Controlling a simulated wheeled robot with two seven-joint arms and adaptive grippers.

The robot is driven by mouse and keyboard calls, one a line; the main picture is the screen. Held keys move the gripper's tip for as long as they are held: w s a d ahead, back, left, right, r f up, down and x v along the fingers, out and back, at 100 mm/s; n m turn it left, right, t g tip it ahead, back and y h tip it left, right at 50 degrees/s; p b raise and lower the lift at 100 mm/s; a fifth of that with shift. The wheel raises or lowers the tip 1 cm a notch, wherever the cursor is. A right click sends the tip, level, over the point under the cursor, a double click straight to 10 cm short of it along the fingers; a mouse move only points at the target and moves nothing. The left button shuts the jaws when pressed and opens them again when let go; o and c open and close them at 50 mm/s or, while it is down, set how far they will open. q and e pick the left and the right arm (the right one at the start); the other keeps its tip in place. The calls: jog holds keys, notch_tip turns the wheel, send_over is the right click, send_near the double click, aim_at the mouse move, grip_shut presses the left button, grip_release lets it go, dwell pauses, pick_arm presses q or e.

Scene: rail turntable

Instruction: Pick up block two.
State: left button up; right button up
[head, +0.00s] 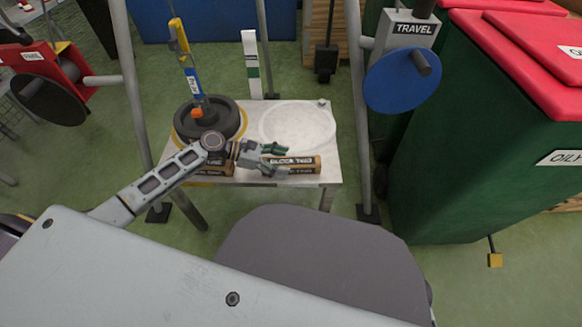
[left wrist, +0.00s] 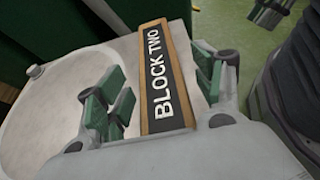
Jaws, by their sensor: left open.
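Block two (head: 303,164), a wood-edged bar with a dark label reading BLOCK TWO, lies near the front edge of the light tabletop (head: 328,178). It also shows in the left wrist view (left wrist: 168,75). My left gripper (head: 273,160) is open at the block's left end in the head view. In the left wrist view the green-padded fingers of this gripper (left wrist: 162,88) stand on either side of the block. Whether any pad touches it is unclear. My right gripper is not in view.
A second, similar block (head: 222,169) lies left, partly hidden by my left arm. A pale ring (head: 298,124) marks the table's right. Grey frame posts and a blue TRAVEL wheel (head: 396,80) flank the table.

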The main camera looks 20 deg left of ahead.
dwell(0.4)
pick_arm(q)
jog(key=shift+r, duration=0.1)
jog(key=c, duration=1.3)
jog(key=shift+r+p, duration=0.4)
jog(key=shift+r, duration=0.35)
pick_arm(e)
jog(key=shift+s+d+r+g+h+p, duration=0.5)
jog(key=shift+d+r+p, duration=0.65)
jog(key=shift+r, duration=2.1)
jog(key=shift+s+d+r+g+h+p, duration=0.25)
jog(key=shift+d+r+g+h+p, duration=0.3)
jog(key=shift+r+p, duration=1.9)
pick_arm(q)
notch_tip(320, 180, up, 26)
jog(key=p, duration=0.3)
jog(key=shift+r, duration=0.25)
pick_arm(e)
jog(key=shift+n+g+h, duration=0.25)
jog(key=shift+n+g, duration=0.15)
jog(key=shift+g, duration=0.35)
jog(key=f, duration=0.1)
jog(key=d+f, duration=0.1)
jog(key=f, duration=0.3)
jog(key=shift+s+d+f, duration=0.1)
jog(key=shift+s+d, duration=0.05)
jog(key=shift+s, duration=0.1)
